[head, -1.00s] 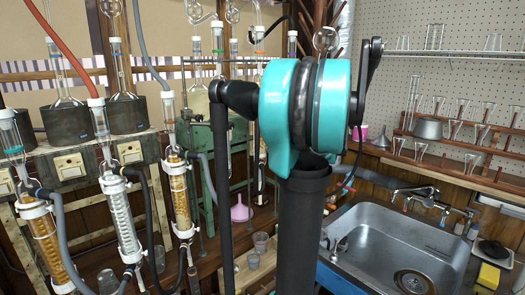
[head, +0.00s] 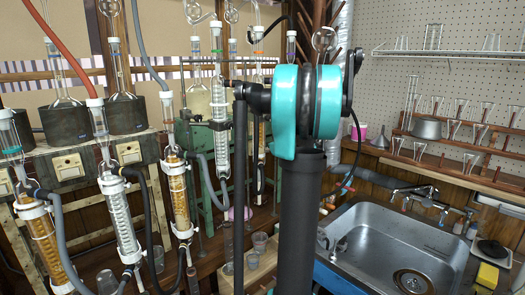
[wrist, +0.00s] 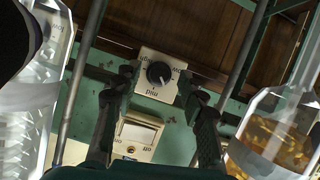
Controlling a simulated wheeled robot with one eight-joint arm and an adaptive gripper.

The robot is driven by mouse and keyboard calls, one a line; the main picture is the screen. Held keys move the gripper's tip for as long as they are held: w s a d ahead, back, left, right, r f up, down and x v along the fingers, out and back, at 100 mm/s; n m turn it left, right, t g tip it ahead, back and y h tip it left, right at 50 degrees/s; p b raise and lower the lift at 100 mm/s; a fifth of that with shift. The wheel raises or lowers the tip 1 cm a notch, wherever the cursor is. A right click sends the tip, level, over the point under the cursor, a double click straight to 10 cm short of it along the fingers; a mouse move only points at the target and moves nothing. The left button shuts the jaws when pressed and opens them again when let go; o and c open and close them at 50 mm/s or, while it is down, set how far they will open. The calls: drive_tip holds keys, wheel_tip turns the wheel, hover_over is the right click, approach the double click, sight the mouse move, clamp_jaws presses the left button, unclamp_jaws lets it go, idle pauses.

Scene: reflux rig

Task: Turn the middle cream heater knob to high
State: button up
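In the wrist view, a round black knob (wrist: 160,74) sits on a cream control plate (wrist: 147,60) with printed setting words, seen turned over. The words are hard to read and the exact knob setting is unclear. A cream switch panel (wrist: 137,135) is just below it. My gripper (wrist: 156,82) is open, with one dark finger on each side of the knob plate. I see no clear contact with the knob. In the head view, my gripper is hidden. Cream control boxes show there on the left (head: 67,166) and beside it (head: 129,152); I cannot tell which matches the wrist view.
In the wrist view, glassware with amber filling (wrist: 280,130) is close at the right, and clear coiled glassware (wrist: 25,115) at the left. Metal rods and green frame bars are around. In the head view, glass condensers (head: 122,215) and hoses crowd the left; a sink (head: 400,245) is at right.

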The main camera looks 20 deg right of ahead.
clamp_jaws()
drive_tip(key=m+y, duration=0.2)
drive_tip(key=m, duration=0.1)
drive_tip(key=shift+d+g, duration=0.2)
drive_tip(key=shift+g, duration=0.2)
drive_tip(key=shift+o, duration=0.8)
unclamp_jaws()
drive_tip(key=v, duration=1.2)
drive_tip(key=shift+f, duration=0.1)
